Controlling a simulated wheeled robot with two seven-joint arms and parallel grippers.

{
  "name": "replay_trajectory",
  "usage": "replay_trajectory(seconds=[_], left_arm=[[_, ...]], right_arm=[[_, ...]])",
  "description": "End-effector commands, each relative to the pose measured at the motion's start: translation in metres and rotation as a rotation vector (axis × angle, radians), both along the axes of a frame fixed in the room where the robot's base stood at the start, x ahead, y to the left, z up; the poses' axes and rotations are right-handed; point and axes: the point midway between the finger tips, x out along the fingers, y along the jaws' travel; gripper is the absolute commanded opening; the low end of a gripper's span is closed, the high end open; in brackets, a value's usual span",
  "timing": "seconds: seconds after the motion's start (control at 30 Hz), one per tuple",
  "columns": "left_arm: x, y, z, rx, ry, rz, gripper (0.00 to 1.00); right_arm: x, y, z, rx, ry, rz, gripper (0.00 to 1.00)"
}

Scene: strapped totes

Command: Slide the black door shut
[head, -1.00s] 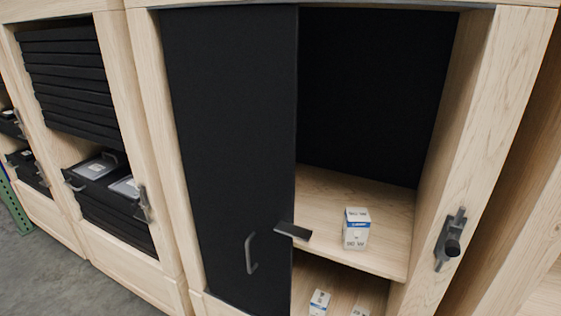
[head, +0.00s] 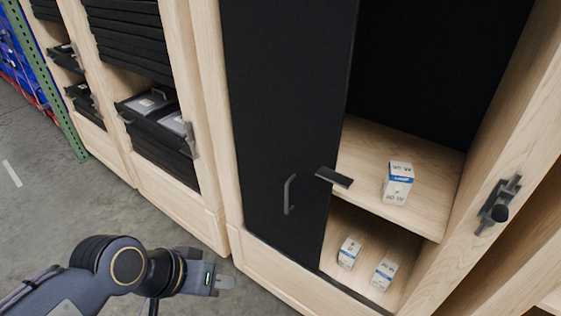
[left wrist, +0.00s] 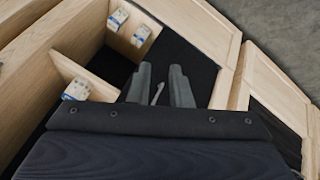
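The black door (head: 285,110) covers the left part of the wooden cabinet's opening, and the right part stands open. A grey bar handle (head: 289,195) is upright on the door's lower front. A dark flat tab (head: 333,177) sticks out at its right edge. My left gripper (head: 225,282) is low at the left of the head view, in front of the cabinet and apart from the door. In the left wrist view its two fingers (left wrist: 160,72) are spread and empty, with the handle (left wrist: 157,94) showing between them, farther off. My right gripper is not in view.
A white and blue box (head: 398,184) stands on the shelf (head: 440,213); two more boxes (head: 384,274) sit below. A dark latch (head: 498,204) is on the right post. Cabinets with black trays (head: 150,100) stand at left. The grey floor (head: 60,210) is clear.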

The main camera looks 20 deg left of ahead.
Motion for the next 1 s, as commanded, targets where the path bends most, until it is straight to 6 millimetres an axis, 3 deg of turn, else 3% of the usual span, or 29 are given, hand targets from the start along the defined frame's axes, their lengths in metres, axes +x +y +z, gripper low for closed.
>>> replay_trajectory(seconds=[0.17,0.3,0.43,0.6,0.7,0.8,1.0], left_arm=[[0.052,0.017,0.029,0.052,0.031,-0.062,0.00],[0.122,0.034,0.046,0.078,0.054,-0.158,0.00],[0.190,0.049,0.046,0.059,0.055,-0.251,0.00],[0.264,0.073,0.026,-0.004,0.029,-0.335,0.00],[0.291,0.086,0.014,-0.036,0.008,-0.361,0.00],[0.305,0.094,0.006,-0.057,-0.006,-0.374,0.00],[0.315,0.091,-0.005,-0.067,-0.014,-0.381,0.00]], right_arm=[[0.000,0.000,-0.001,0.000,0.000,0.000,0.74],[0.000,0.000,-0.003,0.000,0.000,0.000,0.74],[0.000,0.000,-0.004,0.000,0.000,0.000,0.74],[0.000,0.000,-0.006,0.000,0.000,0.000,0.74],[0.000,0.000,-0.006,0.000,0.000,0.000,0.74],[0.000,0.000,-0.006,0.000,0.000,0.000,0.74],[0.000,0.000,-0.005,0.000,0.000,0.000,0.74]])
